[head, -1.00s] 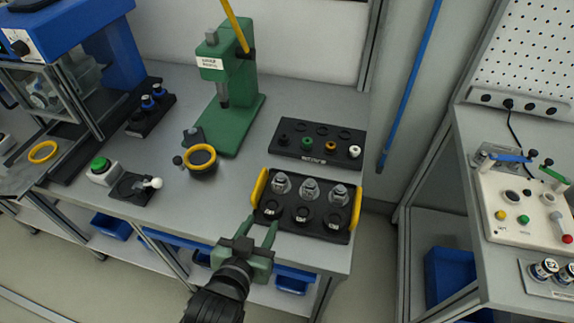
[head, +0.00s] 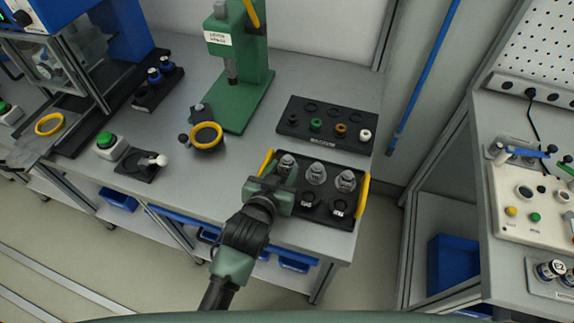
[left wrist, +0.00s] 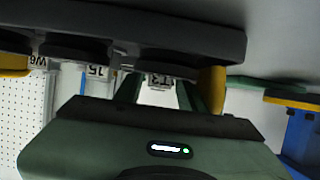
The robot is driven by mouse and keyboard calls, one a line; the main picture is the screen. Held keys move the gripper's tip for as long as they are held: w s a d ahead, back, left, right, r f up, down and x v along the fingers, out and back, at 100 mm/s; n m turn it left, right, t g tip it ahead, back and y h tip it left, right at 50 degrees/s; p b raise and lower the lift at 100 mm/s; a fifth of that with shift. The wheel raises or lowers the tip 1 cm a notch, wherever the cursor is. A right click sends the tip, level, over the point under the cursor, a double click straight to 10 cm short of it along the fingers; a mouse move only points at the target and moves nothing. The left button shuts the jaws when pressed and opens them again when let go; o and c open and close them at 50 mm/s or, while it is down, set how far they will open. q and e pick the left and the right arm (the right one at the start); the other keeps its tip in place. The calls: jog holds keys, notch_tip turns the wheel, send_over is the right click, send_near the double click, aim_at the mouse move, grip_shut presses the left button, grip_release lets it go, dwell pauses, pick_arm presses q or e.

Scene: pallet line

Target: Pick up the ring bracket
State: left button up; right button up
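A black tray (head: 325,217) with yellow end handles stands on the bench front; its edge shows in the left wrist view (left wrist: 130,27). I cannot tell for sure which part is the ring bracket. My left gripper (head: 283,178) is over the tray's front left. In the left wrist view its fingers (left wrist: 160,92) are apart, either side of the "T3" label (left wrist: 158,81). Contact cannot be told. The front-left part is hidden in the head view. My right gripper is not in view.
A black rack (head: 328,127) with coloured knobs lies behind the tray. A green press (head: 240,85) stands back left, with a yellow ring (head: 206,135) on a black stand before it. A green button box (head: 110,146) is further left. A panel bench (head: 530,205) stands right.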

pick_arm(q)
jog(key=shift+x, duration=1.1)
grip_shut()
jog(key=shift+r, duration=0.2)
